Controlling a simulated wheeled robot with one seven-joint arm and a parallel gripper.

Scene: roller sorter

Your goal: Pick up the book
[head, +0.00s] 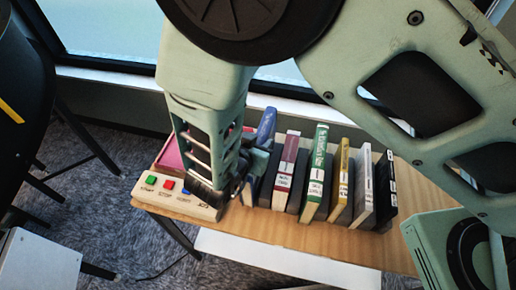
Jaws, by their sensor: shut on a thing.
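Dark dividers stand between the books. A control box with green and red buttons (150,181) sits left of my gripper, beside a pink tray (171,158). The wooden table (310,232) has a bare front strip. A window sill lies behind.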

